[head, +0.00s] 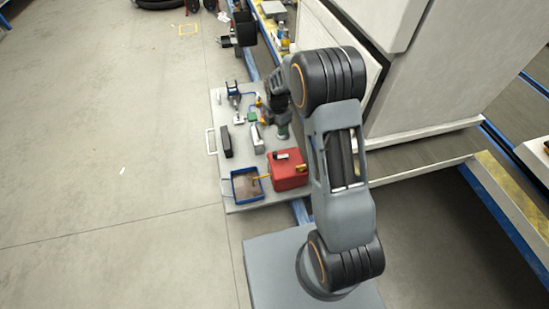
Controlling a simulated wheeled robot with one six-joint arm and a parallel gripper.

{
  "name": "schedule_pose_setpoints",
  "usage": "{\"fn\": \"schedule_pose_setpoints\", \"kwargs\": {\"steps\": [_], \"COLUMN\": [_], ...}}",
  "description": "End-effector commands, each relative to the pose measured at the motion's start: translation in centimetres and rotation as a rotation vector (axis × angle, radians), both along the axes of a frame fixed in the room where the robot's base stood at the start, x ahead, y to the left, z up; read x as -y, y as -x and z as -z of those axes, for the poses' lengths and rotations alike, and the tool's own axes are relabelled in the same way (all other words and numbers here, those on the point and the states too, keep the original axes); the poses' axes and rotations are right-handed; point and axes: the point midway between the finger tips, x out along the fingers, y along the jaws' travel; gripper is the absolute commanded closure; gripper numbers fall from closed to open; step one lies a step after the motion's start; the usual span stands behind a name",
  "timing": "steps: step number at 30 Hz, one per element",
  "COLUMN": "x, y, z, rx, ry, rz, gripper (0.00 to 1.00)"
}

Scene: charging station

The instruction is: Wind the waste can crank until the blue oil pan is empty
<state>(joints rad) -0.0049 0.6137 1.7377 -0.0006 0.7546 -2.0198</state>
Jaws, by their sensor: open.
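The blue oil pan (234,187) sits on the grey board, with a brownish patch inside it. The red waste can (289,180) stands just right of the pan. A thin yellow piece (262,177) runs between the pan and the can. A small dark and pale part (281,156) sits on top of the can; I cannot tell whether it is the crank. My gripper (283,133) hangs above and behind the can in this view, apart from it and with nothing visible in it. Its fingers are too small to see clearly.
The grey board (240,206) also bears a black block (226,141), a pale canister (257,139) and a blue stand (233,90). A white cabinet (425,75) is close on the right. The floor (110,150) on the left is mostly clear.

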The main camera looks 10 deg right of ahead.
Motion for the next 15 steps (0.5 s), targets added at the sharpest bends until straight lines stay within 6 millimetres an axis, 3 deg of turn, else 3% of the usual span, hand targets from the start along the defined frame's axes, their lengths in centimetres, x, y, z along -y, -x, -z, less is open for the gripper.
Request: {"fn": "schedule_pose_setpoints", "kwargs": {"steps": [1,3,9,15], "x": [-0.1,-0.2,-0.3,-0.3], "y": [-0.5,-1.0,-1.8,-1.8], "z": [2.1,3.8,6.8,9.8], "rx": [-0.012,-0.021,-0.034,-0.038], "ry": [0.001,0.004,0.005,0.005], "rz": [-0.070,-0.162,-0.308,-0.334], "gripper": [0.48,0.48,0.48,0.48]}}
